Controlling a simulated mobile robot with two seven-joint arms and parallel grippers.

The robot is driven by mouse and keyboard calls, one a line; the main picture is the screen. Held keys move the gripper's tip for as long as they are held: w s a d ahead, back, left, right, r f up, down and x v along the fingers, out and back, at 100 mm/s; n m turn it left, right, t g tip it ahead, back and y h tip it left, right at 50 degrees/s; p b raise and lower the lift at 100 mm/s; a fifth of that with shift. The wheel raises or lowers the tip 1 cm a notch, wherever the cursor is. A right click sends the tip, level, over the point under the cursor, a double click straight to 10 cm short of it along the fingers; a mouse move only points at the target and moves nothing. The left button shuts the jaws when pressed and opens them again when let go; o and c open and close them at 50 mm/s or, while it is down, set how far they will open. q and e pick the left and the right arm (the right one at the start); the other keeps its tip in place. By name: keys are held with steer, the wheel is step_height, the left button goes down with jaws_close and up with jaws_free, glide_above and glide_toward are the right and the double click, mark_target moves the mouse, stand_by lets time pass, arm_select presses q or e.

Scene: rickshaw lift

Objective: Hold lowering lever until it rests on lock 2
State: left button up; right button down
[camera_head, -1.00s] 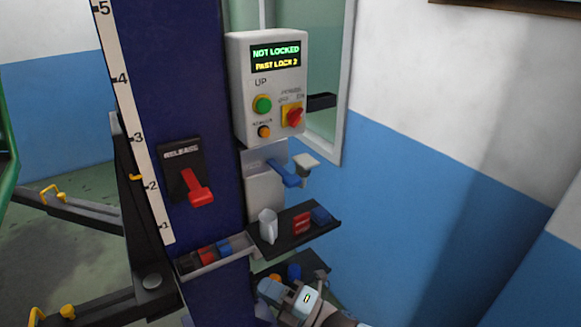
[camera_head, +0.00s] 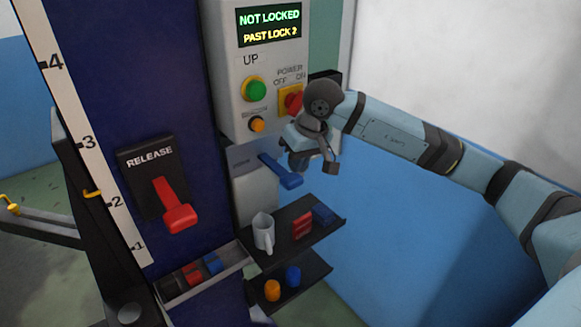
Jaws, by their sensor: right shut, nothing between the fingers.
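The blue lever (camera_head: 282,172) sticks out from a grey plate (camera_head: 243,160) below the control box; its label is too blurred to read. My right gripper (camera_head: 302,160) is shut and empty, pointing down just right of and above the blue lever. I cannot tell whether it touches the lever. The display (camera_head: 269,27) reads "NOT LOCKED" and "PAST LOCK 2". A red lever (camera_head: 175,204) on a black plate marked "RELEASE" is on the blue column and hangs down. My left gripper is not in view.
The control box (camera_head: 232,75) has a green UP button (camera_head: 254,89) and a red power switch (camera_head: 291,100). A numbered scale (camera_head: 92,160) runs along the column. A lift arm (camera_head: 40,225) is at left.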

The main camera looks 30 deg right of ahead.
mark_target(296, 180)
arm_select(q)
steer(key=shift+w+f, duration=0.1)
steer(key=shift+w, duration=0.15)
arm_select(e)
steer(key=shift+n+t+h, duration=0.3)
steer(key=shift+n+h, duration=0.1)
steer(key=shift+h, duration=0.5)
steer(key=d+r, duration=0.1)
steer(key=w+d+r, duration=0.1)
steer(key=d, duration=0.1)
steer(key=shift+w+d+r, duration=0.15)
steer(key=shift+d, duration=0.05)
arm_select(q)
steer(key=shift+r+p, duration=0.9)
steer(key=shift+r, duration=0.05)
arm_select(e)
steer(key=x, duration=1)
